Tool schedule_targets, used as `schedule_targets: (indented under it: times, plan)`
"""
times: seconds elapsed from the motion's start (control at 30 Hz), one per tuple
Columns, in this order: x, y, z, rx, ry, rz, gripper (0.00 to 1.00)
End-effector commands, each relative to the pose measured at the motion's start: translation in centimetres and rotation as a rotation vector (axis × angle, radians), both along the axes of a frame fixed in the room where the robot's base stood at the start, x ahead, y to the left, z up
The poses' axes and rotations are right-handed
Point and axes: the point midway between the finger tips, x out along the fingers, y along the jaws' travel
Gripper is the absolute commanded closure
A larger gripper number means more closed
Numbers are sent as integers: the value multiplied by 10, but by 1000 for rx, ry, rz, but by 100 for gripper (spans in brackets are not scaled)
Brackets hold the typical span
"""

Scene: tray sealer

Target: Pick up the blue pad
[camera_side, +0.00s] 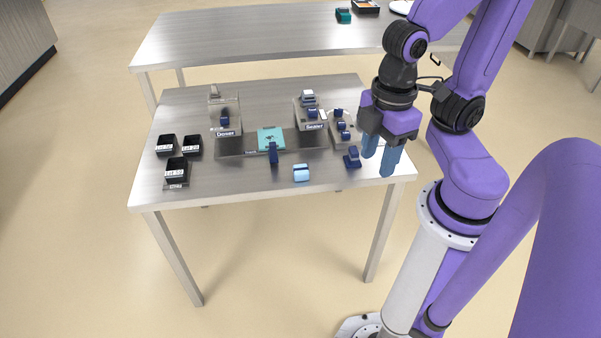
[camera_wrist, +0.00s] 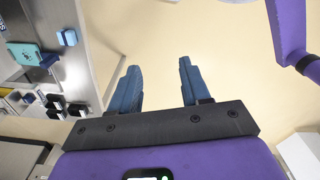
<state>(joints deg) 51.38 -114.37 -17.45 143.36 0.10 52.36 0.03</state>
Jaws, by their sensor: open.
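The light blue pad (camera_side: 301,173) lies on the front part of the steel table, right of centre. It also shows in the wrist view (camera_wrist: 67,38), near the top left. My gripper (camera_side: 379,163) is at the table's right end, with its blue fingers pointing down, to the right of the pad and apart from it. In the wrist view the fingers of my gripper (camera_wrist: 160,75) are spread, with only floor seen between them. Nothing is held.
A teal plate with a dark blue handle (camera_side: 273,153) lies behind and left of the pad. A dark blue block (camera_side: 352,158) stands between pad and gripper. The doser (camera_side: 224,115) and sealer (camera_side: 308,112) stand behind. Black trays (camera_side: 177,170) are at left.

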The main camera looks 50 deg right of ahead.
Motion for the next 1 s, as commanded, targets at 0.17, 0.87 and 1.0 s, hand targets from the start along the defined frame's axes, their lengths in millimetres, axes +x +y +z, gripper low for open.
schedule_targets:
  times: [0.17,0.87,1.0]
  plan:
    - [0,0,0,0,0,0,23]
    - [89,6,-18,-20,-5,358,23]
    - [128,-4,-30,-25,-6,514,23]
